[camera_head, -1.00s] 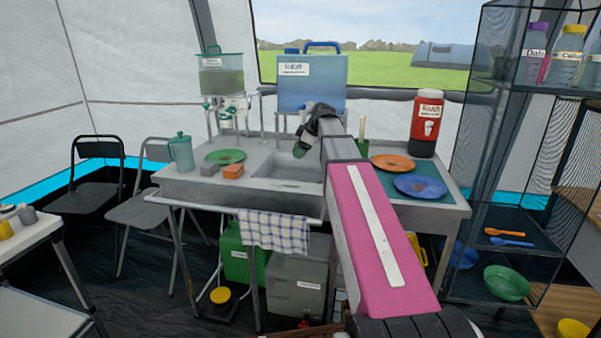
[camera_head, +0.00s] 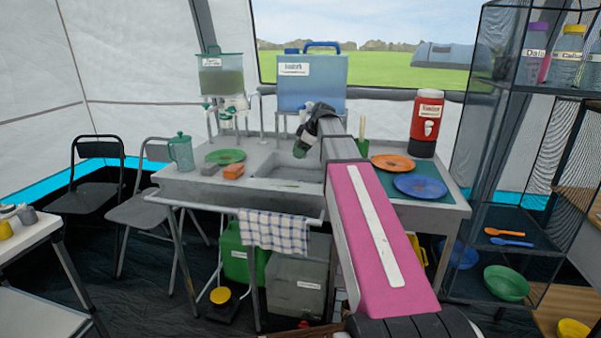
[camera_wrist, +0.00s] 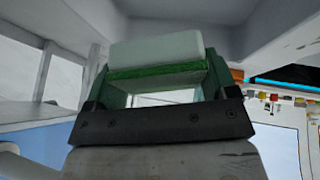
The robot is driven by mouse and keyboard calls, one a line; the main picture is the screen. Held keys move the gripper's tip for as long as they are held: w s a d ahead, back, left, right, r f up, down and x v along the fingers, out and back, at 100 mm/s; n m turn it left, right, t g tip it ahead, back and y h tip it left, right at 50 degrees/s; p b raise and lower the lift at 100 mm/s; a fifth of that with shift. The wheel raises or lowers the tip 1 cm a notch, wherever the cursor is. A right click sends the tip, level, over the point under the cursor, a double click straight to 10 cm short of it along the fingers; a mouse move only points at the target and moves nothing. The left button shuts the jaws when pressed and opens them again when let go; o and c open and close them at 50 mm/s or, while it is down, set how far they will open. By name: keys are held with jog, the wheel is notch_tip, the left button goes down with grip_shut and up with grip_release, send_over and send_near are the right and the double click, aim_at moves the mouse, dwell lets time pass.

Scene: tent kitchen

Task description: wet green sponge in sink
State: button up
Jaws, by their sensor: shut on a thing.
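The green sponge (camera_wrist: 156,73) shows in the wrist view as a pale block with a green layer, held between my gripper's jaws. My gripper (camera_head: 301,150) is shut on it and hangs over the basin of the grey sink (camera_head: 262,183), below the front of the blue water container. In the head view the sponge is small and mostly merged with the dark gripper. Part of the basin is hidden behind my arm, and I cannot tell whether the sponge is wet.
A blue water container (camera_head: 325,90) and a green-lidded dispenser (camera_head: 222,80) stand behind the sink. An orange block (camera_head: 233,171), a grey block (camera_head: 210,169) and a green plate (camera_head: 225,156) lie left of the basin. An orange plate (camera_head: 393,162), blue plate (camera_head: 419,186) and red jug (camera_head: 427,120) stand right.

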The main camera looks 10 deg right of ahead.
aim_at(296, 143)
jog(key=shift+r, duration=2)
jog(key=shift+w, duration=0.15)
